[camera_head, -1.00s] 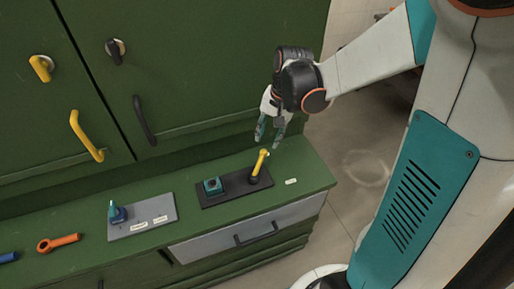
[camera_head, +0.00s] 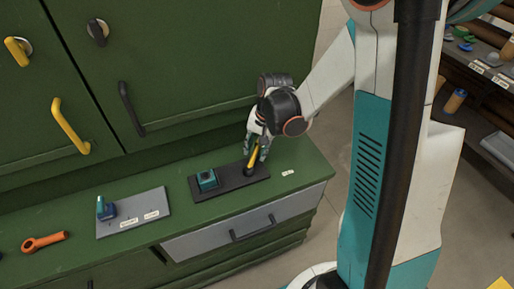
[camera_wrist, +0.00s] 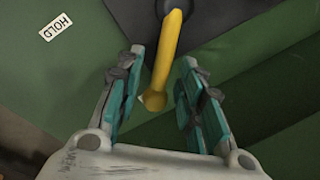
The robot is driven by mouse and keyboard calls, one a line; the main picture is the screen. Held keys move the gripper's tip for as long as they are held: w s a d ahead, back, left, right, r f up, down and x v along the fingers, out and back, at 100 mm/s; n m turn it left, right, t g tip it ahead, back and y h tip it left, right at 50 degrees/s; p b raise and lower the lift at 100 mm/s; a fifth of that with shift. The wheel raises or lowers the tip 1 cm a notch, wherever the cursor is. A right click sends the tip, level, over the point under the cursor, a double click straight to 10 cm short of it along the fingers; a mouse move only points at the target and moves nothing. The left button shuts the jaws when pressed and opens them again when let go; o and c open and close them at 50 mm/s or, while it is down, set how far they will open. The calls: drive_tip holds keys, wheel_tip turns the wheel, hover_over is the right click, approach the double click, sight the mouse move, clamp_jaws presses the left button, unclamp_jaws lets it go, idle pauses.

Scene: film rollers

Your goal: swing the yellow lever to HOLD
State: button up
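The yellow lever (camera_head: 253,157) stands up from a round pivot on the right part of a black base plate (camera_head: 232,184) on the green cabinet top. In the wrist view the yellow lever (camera_wrist: 168,52) reaches down between my fingers, with its knob end between them. My gripper (camera_head: 257,148) is around the lever; it also shows in the wrist view (camera_wrist: 157,92), open, with visible gaps on both sides of the lever. A white HOLD label (camera_wrist: 56,28) lies at upper left in the wrist view, apart from the lever; the small white label (camera_head: 288,173) right of the plate is unreadable in the head view.
A teal square block (camera_head: 207,179) sits on the left of the black plate. A grey plate (camera_head: 135,212) with a blue-teal lever (camera_head: 105,208) and two labels is further left, then an orange tool (camera_head: 45,241). Green cabinet doors with handles rise behind.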

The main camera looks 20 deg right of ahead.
drive_tip(key=shift+c, duration=0.4)
clamp_jaws()
